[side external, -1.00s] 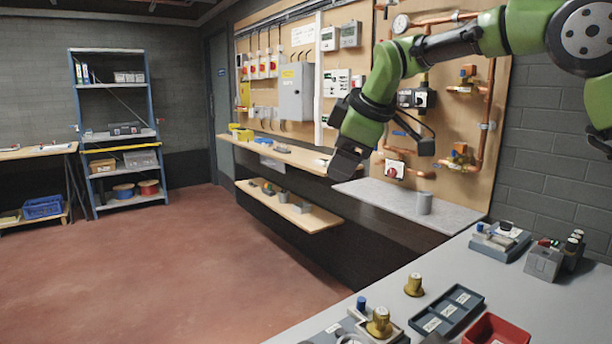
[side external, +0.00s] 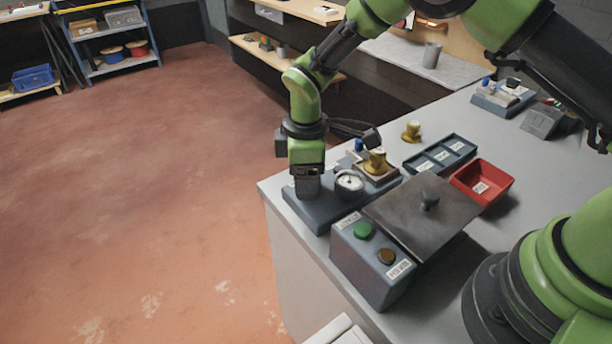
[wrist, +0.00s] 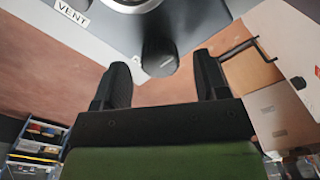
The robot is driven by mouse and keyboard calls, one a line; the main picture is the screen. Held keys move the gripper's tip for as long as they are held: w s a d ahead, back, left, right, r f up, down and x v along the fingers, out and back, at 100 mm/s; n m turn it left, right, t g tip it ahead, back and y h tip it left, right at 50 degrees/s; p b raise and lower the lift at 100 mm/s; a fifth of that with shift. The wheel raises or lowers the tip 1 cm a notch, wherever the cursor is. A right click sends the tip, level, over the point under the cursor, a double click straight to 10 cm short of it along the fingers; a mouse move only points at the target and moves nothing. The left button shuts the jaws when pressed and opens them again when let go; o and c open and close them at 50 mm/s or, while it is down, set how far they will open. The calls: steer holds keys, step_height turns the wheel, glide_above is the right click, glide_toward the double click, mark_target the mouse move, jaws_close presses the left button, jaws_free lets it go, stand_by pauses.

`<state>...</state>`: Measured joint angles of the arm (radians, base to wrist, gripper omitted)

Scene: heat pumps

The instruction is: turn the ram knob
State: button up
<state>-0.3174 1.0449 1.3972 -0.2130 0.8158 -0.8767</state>
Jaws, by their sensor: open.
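A dark rounded knob (wrist: 160,58) on the dark grey unit (wrist: 215,15) shows in the wrist view, just past and between my fingertips. I cannot read a label on it. My gripper (wrist: 163,72) is open, one finger on each side, and I cannot tell whether either touches the knob. In the side external view my gripper (side external: 306,188) points down at the left end of the dark unit's base (side external: 322,214), beside a round gauge (side external: 349,183). The gripper hides most of the knob there.
A control box (side external: 372,262) with green and brown buttons and a metal plate (side external: 422,215) stand close in front. Brass fittings (side external: 375,163), a dark compartment tray (side external: 440,154) and a red bin (side external: 482,186) lie right. The bench's left edge is near.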

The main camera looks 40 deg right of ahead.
steer(key=shift+f, duration=0.65)
steer(key=c, duration=0.9)
